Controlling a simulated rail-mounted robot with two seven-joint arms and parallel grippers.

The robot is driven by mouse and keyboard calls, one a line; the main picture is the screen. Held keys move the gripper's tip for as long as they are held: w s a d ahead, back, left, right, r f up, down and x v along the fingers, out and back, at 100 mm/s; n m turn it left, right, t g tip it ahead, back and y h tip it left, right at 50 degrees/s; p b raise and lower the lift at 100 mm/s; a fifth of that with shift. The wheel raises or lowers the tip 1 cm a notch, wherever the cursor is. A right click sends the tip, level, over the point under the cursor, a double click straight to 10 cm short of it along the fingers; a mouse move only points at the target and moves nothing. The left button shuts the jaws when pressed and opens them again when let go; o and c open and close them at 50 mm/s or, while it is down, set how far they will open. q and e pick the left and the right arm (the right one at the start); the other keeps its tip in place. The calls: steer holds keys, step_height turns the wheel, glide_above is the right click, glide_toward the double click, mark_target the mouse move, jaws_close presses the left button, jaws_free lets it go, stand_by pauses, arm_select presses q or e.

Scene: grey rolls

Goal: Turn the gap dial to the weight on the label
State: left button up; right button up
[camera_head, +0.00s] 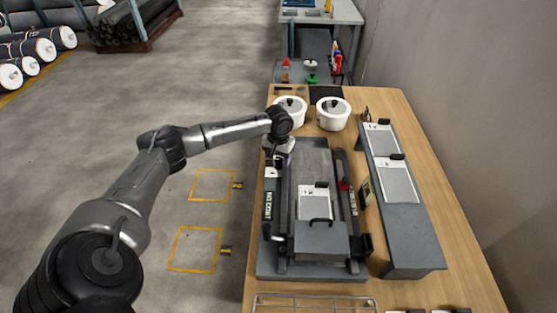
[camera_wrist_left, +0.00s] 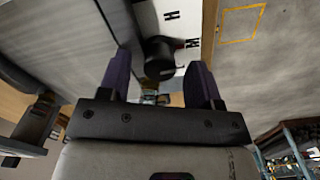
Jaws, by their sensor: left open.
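The grey machine (camera_head: 262,262) stands on the wooden table, with a long flat bed and a white-framed panel (camera_head: 313,205). My left gripper (camera_head: 277,167) is at the machine's far left corner. In the left wrist view its two purple fingers (camera_wrist_left: 161,66) are apart, with a black round knob (camera_wrist_left: 160,60) between them, seemingly the gap dial. White plates with black marks (camera_wrist_left: 172,17) lie beside the knob. I cannot tell whether the fingers touch it. Its setting and the weight label are unreadable. My right gripper is out of view.
A wire rack (camera_head: 312,301) is at the near edge.

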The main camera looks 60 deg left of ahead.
arm_select(q)
steer(key=shift+f, duration=0.3)
